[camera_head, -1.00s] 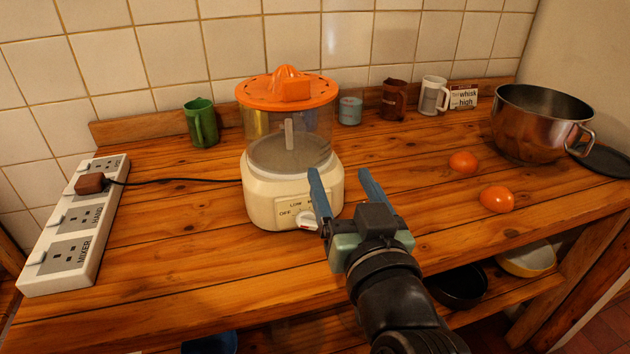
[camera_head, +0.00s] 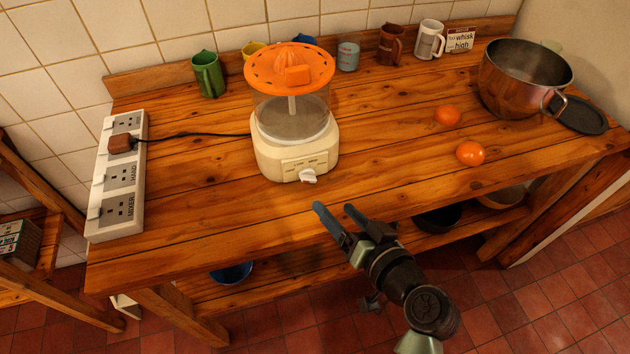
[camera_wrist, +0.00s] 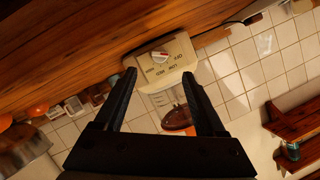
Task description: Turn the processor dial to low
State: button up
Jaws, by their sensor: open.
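The cream processor (camera_head: 296,150) with an orange citrus top (camera_head: 290,68) stands upright on the wooden counter. Its white dial (camera_head: 308,176) sits low on the front panel. In the wrist view the processor appears upside down, with the dial (camera_wrist: 160,57) and curved lettering, including OFF and LOW, beside it. A red mark shows on the dial, but its exact setting is too small to tell. My gripper (camera_head: 333,208) is open and empty, in front of and below the dial, near the counter's front edge. Its fingers (camera_wrist: 160,85) are apart from the dial.
A socket strip (camera_head: 120,178) with a brown plug (camera_head: 121,144) lies left, its cord running to the processor. A green mug (camera_head: 208,74) stands behind. Two orange round items (camera_head: 470,153) and a steel pot (camera_head: 522,80) are right. The counter's front middle is clear.

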aim_at(310, 182)
jog(key=x, duration=0.9)
jog(key=shift+w+a, duration=0.1)
jog(key=shift+w, duration=0.1)
jog(key=shift+f, duration=0.1)
grip_shut()
